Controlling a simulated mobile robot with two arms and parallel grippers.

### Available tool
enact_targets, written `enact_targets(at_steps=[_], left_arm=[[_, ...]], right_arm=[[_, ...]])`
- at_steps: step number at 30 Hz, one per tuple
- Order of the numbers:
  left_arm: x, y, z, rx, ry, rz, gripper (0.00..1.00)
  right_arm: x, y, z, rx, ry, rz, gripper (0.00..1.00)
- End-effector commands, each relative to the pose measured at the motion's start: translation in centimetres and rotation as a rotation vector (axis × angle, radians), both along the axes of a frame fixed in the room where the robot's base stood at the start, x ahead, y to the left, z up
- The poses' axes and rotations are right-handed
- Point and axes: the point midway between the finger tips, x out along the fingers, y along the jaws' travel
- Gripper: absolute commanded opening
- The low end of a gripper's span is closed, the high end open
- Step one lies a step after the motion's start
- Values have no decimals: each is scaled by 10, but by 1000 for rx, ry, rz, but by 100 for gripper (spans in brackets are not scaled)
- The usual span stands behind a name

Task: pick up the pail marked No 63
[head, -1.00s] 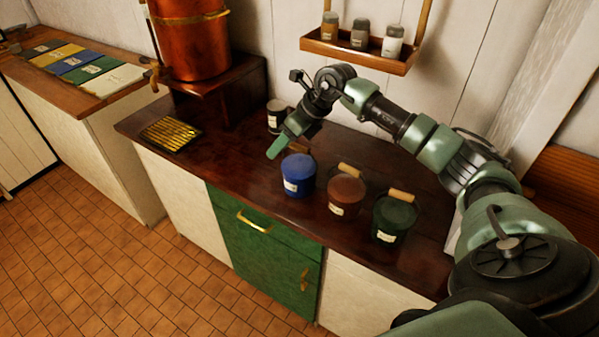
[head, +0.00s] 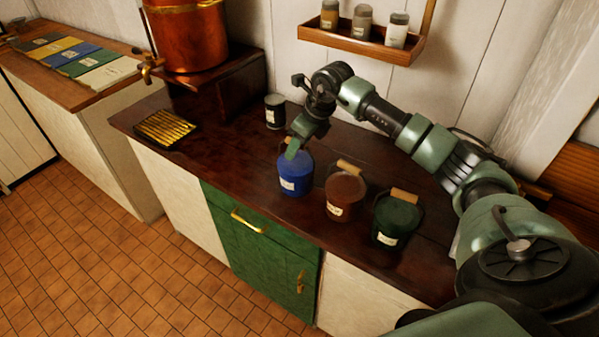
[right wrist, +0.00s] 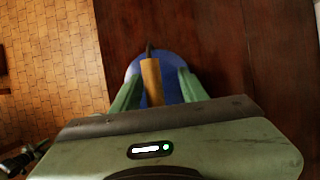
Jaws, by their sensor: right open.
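Three pails stand in a row on the dark wooden counter (head: 215,165): a blue pail (head: 294,182), a brown pail (head: 343,197) and a green pail (head: 396,222). Each has a pale label, too small to read, so I cannot tell which is No 63. My right gripper (head: 292,150) is open above the blue pail. In the right wrist view its green fingers (right wrist: 155,92) lie on either side of the blue pail's wooden handle grip (right wrist: 152,80), with gaps showing. The blue pail (right wrist: 170,63) is partly hidden behind the gripper there. My left gripper is not in view.
A dark can (head: 275,111) stands behind the blue pail. A brass rack (head: 166,130) and a copper boiler (head: 188,38) are to the left. A wall shelf (head: 358,45) with jars hangs above. Counter between rack and pails is clear.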

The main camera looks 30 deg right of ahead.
Motion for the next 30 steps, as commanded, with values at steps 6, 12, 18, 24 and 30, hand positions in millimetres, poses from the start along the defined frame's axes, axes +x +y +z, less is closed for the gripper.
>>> enact_targets(at_steps=[6, 12, 18, 24, 30], left_arm=[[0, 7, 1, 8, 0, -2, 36], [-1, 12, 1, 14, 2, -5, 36], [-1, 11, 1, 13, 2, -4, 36], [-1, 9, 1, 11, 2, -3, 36], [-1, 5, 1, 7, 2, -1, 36]], right_arm=[[0, 0, 1, 1, -1, 1, 10], [0, 0, 2, 1, -2, 1, 0], [0, 0, 1, 0, -2, 1, 0], [0, 0, 1, 0, -1, 1, 0], [0, 0, 1, 0, -1, 1, 0]])
